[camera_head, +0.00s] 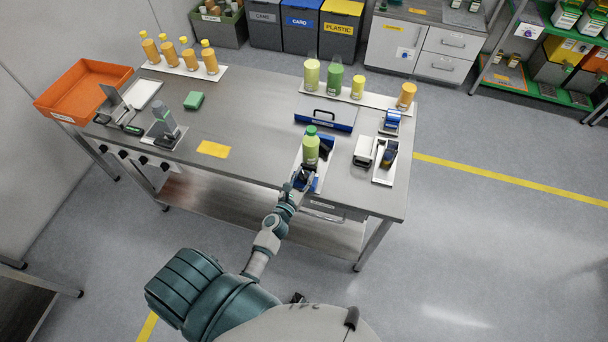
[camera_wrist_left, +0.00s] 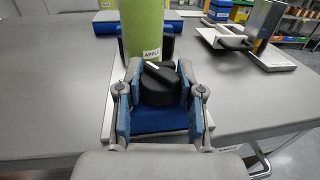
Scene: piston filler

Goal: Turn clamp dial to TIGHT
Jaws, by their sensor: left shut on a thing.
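The black clamp dial (camera_wrist_left: 160,88) sits on a blue clamp base (camera_wrist_left: 160,121) in the left wrist view, with a pale mark on its top. My left gripper (camera_wrist_left: 158,100) has its fingers on both sides of the dial and is shut on it. In the head view my left gripper (camera_head: 301,179) is at the near end of the clamp and hides most of the dial. A green bottle (camera_head: 311,148) stands upright in the clamp just behind the dial; its label shows in the left wrist view (camera_wrist_left: 152,54). No TIGHT marking is readable. My right gripper is not in view.
A blue panel with a handle (camera_head: 325,124) lies behind the bottle. Small devices (camera_head: 364,151) stand to the right of the clamp. More bottles (camera_head: 335,78) stand on a white strip at the back.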

